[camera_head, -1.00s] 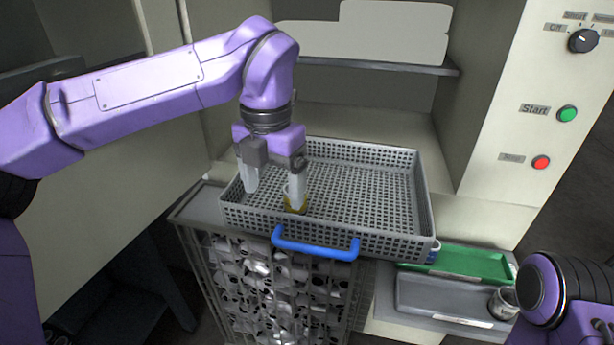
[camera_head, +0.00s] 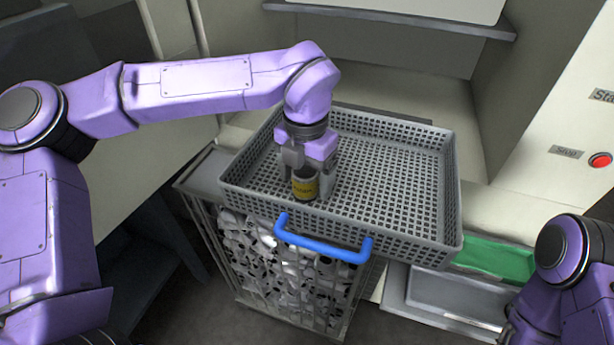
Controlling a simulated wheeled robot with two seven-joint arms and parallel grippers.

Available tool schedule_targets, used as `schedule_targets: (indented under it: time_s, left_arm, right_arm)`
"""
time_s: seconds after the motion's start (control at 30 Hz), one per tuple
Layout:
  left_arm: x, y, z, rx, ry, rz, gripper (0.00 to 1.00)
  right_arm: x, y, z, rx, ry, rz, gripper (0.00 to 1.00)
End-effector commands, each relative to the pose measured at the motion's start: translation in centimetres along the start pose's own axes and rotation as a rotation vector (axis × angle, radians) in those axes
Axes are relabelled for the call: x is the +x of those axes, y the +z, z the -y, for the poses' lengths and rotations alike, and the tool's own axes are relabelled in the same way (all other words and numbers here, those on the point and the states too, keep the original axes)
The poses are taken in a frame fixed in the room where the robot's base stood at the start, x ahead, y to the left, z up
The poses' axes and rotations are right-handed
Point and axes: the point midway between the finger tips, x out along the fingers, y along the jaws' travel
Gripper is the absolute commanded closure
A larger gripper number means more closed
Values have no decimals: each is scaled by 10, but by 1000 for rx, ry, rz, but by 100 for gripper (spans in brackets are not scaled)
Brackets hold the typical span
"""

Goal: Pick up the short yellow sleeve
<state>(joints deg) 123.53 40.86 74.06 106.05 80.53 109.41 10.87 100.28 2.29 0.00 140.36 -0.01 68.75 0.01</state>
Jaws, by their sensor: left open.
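The short yellow sleeve (camera_head: 304,187) stands upright in the grey mesh basket (camera_head: 400,238), near the basket's front left part. It has a yellow label band and a grey rim. My left gripper (camera_head: 308,186) is over the sleeve with its fingers pointing down, one on the sleeve's left and one on its right. The fingers are open. Whether either finger touches the sleeve I cannot tell. My right arm shows at the lower right edge, but its gripper is out of view.
The basket has a blue handle (camera_head: 322,246) at its front and is otherwise empty. It rests above a wire cage (camera_head: 290,280) full of metal parts. A green tray (camera_head: 492,259) and a grey tray (camera_head: 440,292) lie at the right. A red button (camera_head: 600,160) is on the right panel.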

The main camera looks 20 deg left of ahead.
Motion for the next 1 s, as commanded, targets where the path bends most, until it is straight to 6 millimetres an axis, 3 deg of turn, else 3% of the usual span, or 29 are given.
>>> schedule_targets:
  time_s: [0.3,0.5,0.53,0.83,1.0]
  left_arm:
    - [10,0,-1,-3,-1,1,22]
    - [10,0,-1,-3,0,1,87]
    - [10,0,-1,-3,0,1,90]
    - [5,0,-1,-4,0,3,90]
    - [-19,0,-1,-4,1,7,90]
  right_arm:
    - [-1,0,0,0,0,1,57]
    - [-1,0,0,0,0,0,57]
    - [-1,0,0,0,0,0,57]
    - [-1,0,0,0,0,0,57]
    - [1,1,0,0,0,0,57]
